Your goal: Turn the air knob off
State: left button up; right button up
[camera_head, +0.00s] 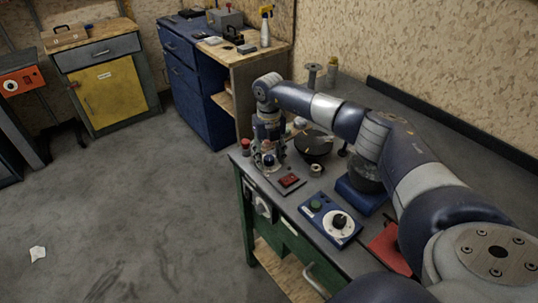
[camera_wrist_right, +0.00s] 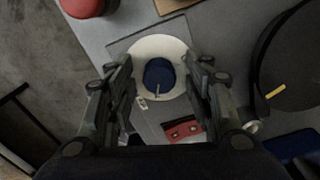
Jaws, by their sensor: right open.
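A round blue knob (camera_wrist_right: 159,74) on a white dial (camera_wrist_right: 150,48) sits on a grey plate on the workbench. It also shows in the head view as a dark blue spot (camera_head: 268,161) below my right gripper (camera_head: 268,148). In the right wrist view my right gripper (camera_wrist_right: 162,80) is open, with one finger on each side of the knob. Visible gaps separate the fingers from the knob's sides. I cannot read which setting the knob is at. My left gripper is out of view.
A red rocker switch (camera_head: 290,181) is close to the knob. A red button (camera_head: 245,147) stands at the bench's left edge, and a black round dish (camera_head: 313,146) to the right. A blue box (camera_head: 330,219) with a black dial is nearer me. Open floor (camera_head: 130,220) lies left.

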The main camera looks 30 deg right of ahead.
jog(key=c, duration=0.8)
jog(key=shift+r, duration=0.1)
jog(key=shift+c, duration=1.4)
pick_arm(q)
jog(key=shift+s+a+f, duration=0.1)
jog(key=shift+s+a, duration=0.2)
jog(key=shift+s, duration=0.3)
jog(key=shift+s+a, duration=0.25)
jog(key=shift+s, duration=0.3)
